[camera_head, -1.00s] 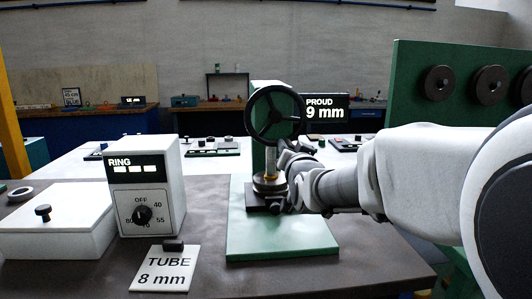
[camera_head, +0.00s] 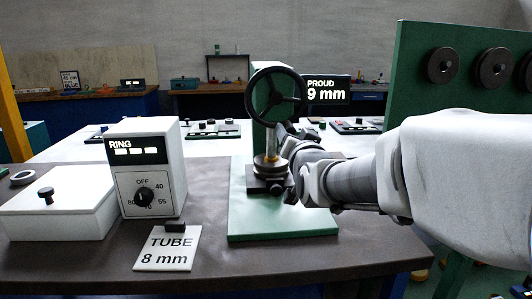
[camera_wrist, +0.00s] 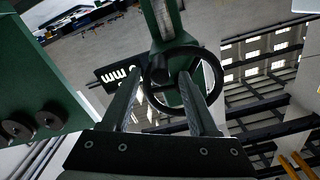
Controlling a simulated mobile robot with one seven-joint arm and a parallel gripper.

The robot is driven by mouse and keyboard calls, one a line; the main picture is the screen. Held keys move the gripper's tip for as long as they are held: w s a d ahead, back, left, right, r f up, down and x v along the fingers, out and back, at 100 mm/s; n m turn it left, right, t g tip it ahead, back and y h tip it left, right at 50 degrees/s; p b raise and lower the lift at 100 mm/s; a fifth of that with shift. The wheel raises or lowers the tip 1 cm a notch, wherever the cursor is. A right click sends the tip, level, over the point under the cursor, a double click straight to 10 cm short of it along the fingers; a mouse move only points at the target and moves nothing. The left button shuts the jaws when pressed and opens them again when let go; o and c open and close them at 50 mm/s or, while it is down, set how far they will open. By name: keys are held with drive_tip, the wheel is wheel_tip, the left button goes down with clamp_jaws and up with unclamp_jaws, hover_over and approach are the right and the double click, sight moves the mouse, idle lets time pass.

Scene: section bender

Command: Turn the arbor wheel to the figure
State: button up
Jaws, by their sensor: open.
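The black arbor wheel (camera_head: 276,97) with spokes stands upright on the green bender column, above a metal post and dark block (camera_head: 268,184) on a green base plate (camera_head: 285,222). A black display (camera_head: 327,90) behind it reads "PROUD 9 mm"; its left edge is partly covered by the wheel. My gripper (camera_head: 287,158) is just below and right of the wheel, beside the post. In the wrist view its two fingers (camera_wrist: 161,78) are apart, with the wheel (camera_wrist: 216,70) overlapping their tips and nothing clearly held. I cannot tell whether they touch it.
A card (camera_head: 166,250) reads "TUBE 8 mm". A white box with a dial (camera_head: 144,197) marked "RING" and a lidded white box (camera_head: 62,212) stand at left. A green panel with black discs (camera_head: 441,66) rises at right. Bare dark bench lies around the base plate.

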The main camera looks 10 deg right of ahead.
drive_tip(key=s, duration=1.4)
drive_tip(key=shift+p, duration=0.3)
drive_tip(key=s+d+f+n+g, duration=0.2)
drive_tip(key=s+f+n+g, duration=0.3)
drive_tip(key=s+f+g, duration=1.05)
wheel_tip(320, 180, up, 20)
drive_tip(key=s+t+p, duration=0.1)
drive_tip(key=t+p, duration=0.2)
drive_tip(key=p, duration=1.5)
drive_tip(key=shift+s, duration=0.25)
drive_tip(key=shift+a+f, duration=0.1)
drive_tip(key=shift+f, duration=0.05)
